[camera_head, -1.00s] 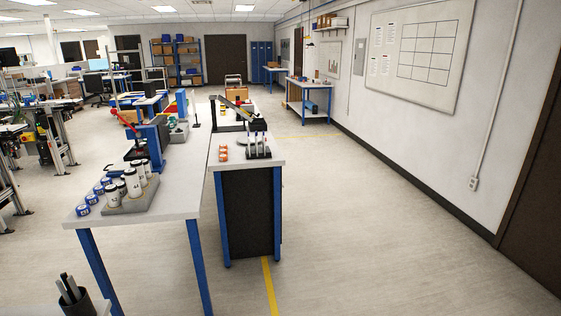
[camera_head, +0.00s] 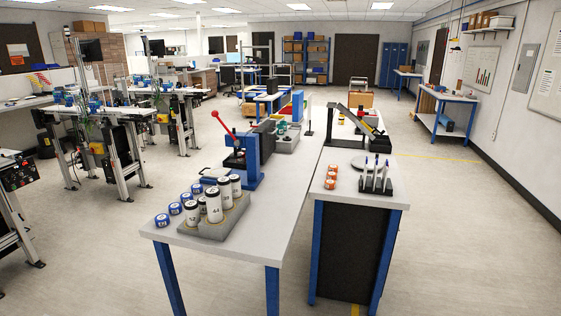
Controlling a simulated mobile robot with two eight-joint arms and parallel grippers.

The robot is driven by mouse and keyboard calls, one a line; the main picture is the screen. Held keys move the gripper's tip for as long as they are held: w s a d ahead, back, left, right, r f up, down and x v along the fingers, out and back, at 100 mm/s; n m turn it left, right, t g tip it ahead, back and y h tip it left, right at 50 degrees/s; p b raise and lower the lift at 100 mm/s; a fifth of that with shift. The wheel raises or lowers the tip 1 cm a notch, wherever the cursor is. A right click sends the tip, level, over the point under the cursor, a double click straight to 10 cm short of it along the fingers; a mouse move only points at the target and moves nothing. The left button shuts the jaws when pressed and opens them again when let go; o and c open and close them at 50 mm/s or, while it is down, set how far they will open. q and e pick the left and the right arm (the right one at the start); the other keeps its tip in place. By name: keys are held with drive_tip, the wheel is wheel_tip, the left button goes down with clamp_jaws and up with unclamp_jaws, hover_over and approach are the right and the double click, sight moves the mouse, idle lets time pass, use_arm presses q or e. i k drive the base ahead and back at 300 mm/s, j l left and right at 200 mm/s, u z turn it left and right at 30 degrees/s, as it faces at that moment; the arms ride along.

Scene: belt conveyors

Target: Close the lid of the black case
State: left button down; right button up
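I cannot make out a black case with certainty in this view. Neither of my grippers is in view. A white-topped table with blue legs (camera_head: 262,240) stands ahead of me. On it are a blue press with a red lever (camera_head: 251,160) and a grey block holding several white containers (camera_head: 222,225). Several blue rolls (camera_head: 175,208) lie beside the block.
A second bench (camera_head: 393,195) adjoins the table on its right, with orange rolls (camera_head: 331,177) and a black holder (camera_head: 375,186) on top. Conveyor stands (camera_head: 120,135) are at the left. The floor between bench and right wall is open.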

sight(268, 131)
drive_tip(key=i+j, duration=0.15)
drive_tip(key=i, duration=0.35)
drive_tip(key=i+j+u, duration=0.1)
drive_tip(key=i, duration=0.45)
drive_tip(key=i+l, duration=0.1)
drive_tip(key=l, duration=0.3)
drive_tip(key=i+l+z, duration=0.1)
drive_tip(key=l, duration=0.25)
